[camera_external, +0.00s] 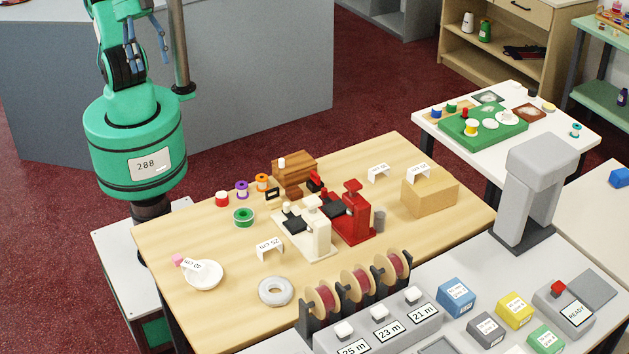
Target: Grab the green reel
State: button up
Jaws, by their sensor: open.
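The green reel (243,217) lies flat on the wooden table (190,233), near its left side, with a pale centre. My gripper (151,60) hangs at the upper left, above my green base, with blue fingers pointing down. Its fingers are apart and nothing shows between them. It is well away from the reel, up and to the left.
Red (222,199), purple (242,190) and orange (262,183) reels stand close behind the green one. A cream machine (313,230) and a red machine (356,213) stand to its right. A folded card (270,248) and a white dish (203,275) are in front.

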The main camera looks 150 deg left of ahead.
jog(key=w+a+f+g+b, duration=0.25)
jog(key=w+a+f, duration=0.55)
jog(key=w+f, duration=0.5)
jog(key=w+a+f+g, duration=0.1)
jog(key=a+f, duration=0.2)
jog(key=f, duration=0.3)
jog(key=w+a+f+g+b, duration=0.1)
jog(key=w+a+f, duration=0.1)
jog(key=f, duration=0.5)
jog(key=w+a+f+g, duration=0.1)
jog(key=a+f, duration=0.3)
jog(key=f, duration=0.3)
jog(key=shift+w+f+n, duration=0.15)
jog(key=shift+w+n, duration=0.15)
jog(key=shift+f+b, duration=1.15)
jog(key=shift+f, duration=3.15)
jog(key=shift+f, duration=0.15)
